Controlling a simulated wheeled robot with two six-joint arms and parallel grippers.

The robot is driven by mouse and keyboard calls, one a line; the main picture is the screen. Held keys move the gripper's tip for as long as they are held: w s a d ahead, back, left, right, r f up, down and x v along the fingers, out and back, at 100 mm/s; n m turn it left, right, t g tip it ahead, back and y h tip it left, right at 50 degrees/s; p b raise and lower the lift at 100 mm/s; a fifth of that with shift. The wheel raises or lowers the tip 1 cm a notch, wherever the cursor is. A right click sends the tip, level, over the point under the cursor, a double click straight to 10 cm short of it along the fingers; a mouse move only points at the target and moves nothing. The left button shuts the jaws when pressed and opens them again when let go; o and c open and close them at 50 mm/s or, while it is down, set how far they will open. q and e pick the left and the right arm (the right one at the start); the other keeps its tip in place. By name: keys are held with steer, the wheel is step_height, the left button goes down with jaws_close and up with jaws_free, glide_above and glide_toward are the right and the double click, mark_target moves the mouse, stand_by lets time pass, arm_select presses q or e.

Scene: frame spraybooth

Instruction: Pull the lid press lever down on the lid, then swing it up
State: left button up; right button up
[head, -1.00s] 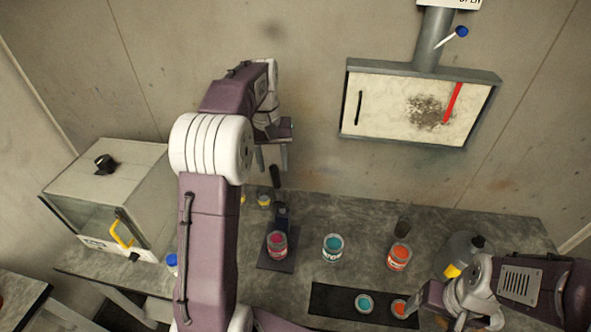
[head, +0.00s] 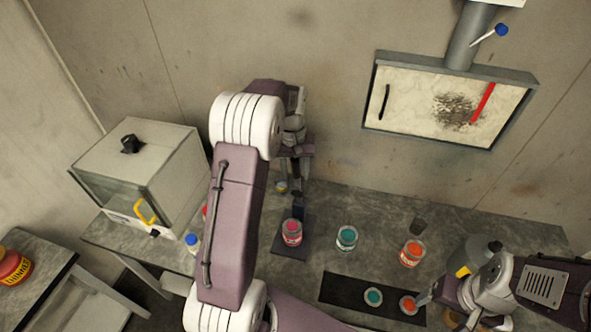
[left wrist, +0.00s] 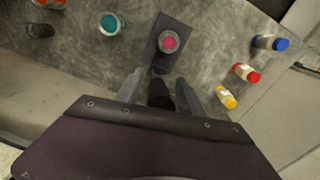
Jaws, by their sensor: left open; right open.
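The lid press stands on the workbench, with a dark base plate (head: 283,251) and a short post (head: 299,208) behind a can with a pink top (head: 291,230). Its black lever (head: 297,187) points up from the post. I cannot tell whether the pink is a lid or paint. My left gripper (head: 295,167) is open at the lever's upper end. In the left wrist view the black lever (left wrist: 159,94) lies between the two open fingers, and the can (left wrist: 168,41) is beyond them. My right gripper (head: 428,297) is open near the mat's right end, its fingers partly hidden.
A teal can (head: 346,238) and an orange can (head: 412,253) stand right of the press. A black mat (head: 335,289) holds teal and orange lids. A glass-fronted box (head: 140,165) is at the bench's left.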

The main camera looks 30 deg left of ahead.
arm_select(q)
steer(key=shift+s+d+r, duration=0.1)
steer(key=shift+s, duration=0.05)
steer(key=c, duration=0.6)
jaws_close()
stand_by(0.6)
